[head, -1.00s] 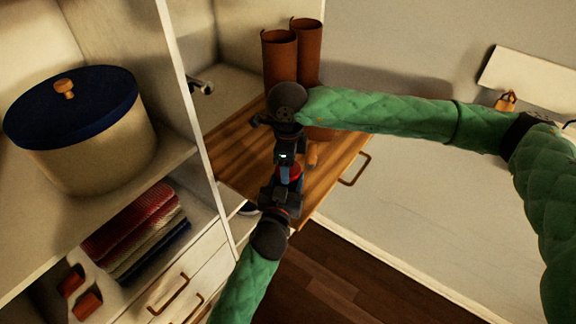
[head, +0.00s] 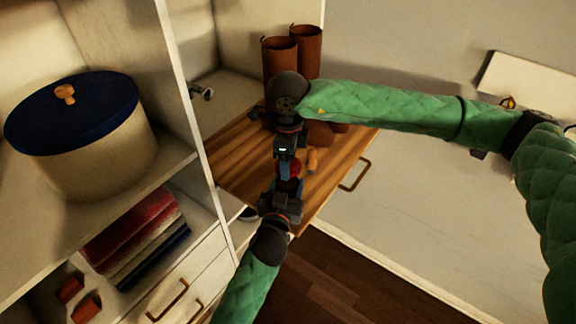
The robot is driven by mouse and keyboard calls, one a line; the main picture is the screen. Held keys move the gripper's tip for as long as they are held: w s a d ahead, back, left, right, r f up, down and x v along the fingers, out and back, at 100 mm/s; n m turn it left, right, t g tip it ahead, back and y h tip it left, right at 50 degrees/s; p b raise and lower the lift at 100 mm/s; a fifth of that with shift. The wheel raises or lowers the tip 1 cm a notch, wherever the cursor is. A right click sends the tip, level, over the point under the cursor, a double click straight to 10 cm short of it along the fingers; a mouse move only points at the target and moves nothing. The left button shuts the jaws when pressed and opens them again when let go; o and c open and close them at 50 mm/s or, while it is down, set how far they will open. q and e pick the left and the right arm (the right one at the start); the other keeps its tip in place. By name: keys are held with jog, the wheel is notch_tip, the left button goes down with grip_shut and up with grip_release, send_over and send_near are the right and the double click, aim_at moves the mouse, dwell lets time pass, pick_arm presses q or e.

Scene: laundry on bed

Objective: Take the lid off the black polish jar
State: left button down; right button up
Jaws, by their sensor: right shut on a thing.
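My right gripper (head: 288,160) points down over the wooden pull-out board, its arm coming in from the right. It is shut on a small dark red round thing (head: 291,169), which may be part of the polish jar. My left gripper (head: 283,184) comes up from the bottom and meets the right one at this thing, its fingers beside it. Whether the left jaws are closed on it is hard to see. The grippers hide most of the jar, so I cannot tell its lid from its body.
Tall brown boots (head: 281,57) stand at the back of the wooden board (head: 240,160). A small light-brown piece (head: 312,160) lies right of the grippers. A blue-lidded round box (head: 95,160) and folded cloths (head: 137,236) fill the shelves at left.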

pick_arm(q)
jog(key=c, duration=0.5)
grip_release()
jog(key=shift+f, duration=0.1)
